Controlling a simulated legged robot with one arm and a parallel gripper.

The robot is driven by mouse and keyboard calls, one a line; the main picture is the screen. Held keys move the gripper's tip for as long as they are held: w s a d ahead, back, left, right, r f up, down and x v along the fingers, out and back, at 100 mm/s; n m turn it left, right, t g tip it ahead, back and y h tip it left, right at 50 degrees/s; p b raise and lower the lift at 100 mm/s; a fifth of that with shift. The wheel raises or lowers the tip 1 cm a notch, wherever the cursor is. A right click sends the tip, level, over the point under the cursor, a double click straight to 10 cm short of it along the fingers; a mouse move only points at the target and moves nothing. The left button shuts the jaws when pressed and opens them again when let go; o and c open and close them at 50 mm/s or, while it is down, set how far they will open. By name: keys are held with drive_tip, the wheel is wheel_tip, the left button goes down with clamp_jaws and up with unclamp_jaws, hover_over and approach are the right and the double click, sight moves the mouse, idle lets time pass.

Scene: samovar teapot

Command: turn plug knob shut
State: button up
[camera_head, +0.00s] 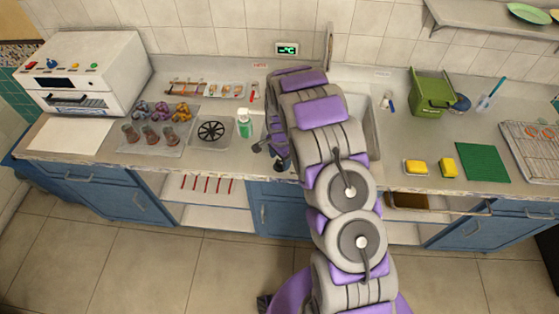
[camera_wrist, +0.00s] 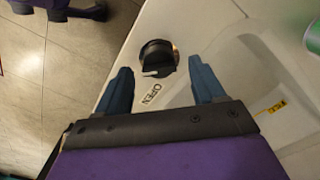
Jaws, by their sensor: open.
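The plug knob (camera_wrist: 158,58) is a round black knob with a white pointer mark, set in the pale counter near its edge, in the wrist view. The word OPEN is printed beside it, and the white pointer lies on the side towards that word. My gripper (camera_wrist: 160,78) is open, with one blue finger on each side of the knob in the picture. I cannot tell whether either finger touches it. In the head view my gripper (camera_head: 275,145) is at the counter's front edge, left of the sink, and my arm hides the knob.
The sink (camera_head: 371,125) is partly behind my arm. Yellow sponges (camera_head: 447,167), a green mat (camera_head: 482,162) and a green bin (camera_head: 432,93) are to the right.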

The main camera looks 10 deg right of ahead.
sight(280, 161)
wheel_tip(280, 161, up, 15)
drive_tip(key=shift+r+p, duration=0.15)
drive_tip(key=shift+p, duration=0.25)
idle(0.4)
drive_tip(key=s+r+n+b, duration=0.1)
drive_tip(key=s+r+n, duration=0.2)
drive_tip(key=s+r, duration=0.45)
drive_tip(key=s+r+n+b, duration=0.15)
drive_tip(key=s+r, duration=0.25)
drive_tip(key=s, duration=0.6)
drive_tip(key=s+r+n+g+b, duration=0.1)
drive_tip(key=s+n, duration=0.7)
drive_tip(key=s, duration=1.6)
drive_tip(key=shift+s+r+g+b, duration=0.15)
drive_tip(key=shift+s+g+b, duration=0.25)
drive_tip(key=shift+b, duration=0.35)
